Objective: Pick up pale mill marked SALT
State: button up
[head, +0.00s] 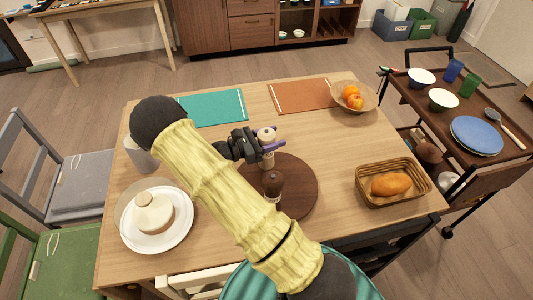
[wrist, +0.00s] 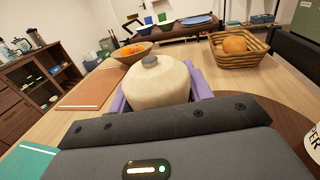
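The pale mill (head: 267,158) has a cream body and a small grey knob on top. It stands upright at the upper edge of a round dark wooden board (head: 303,178). My gripper (head: 268,140) reaches it from the left, with its purple fingers on either side of the mill's upper part. In the wrist view the pale mill's head (wrist: 158,84) fills the space between the fingers; whether they press on it I cannot tell. Its SALT mark is not visible. A dark brown mill (head: 272,183) stands just below it on the board in the head view.
An orange-brown mat (head: 302,95), a fruit bowl (head: 370,102) and a bread basket (head: 419,185) lie beyond and right. A domed cake plate (head: 135,240) is at left, a teal mat (head: 215,107) behind. A white lettered object (wrist: 312,145) is cut off at the wrist view's right edge.

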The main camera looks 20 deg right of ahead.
jog(key=shift+c, duration=0.9)
notch_tip(320, 180, up, 10)
jog(key=shift+r, duration=0.1)
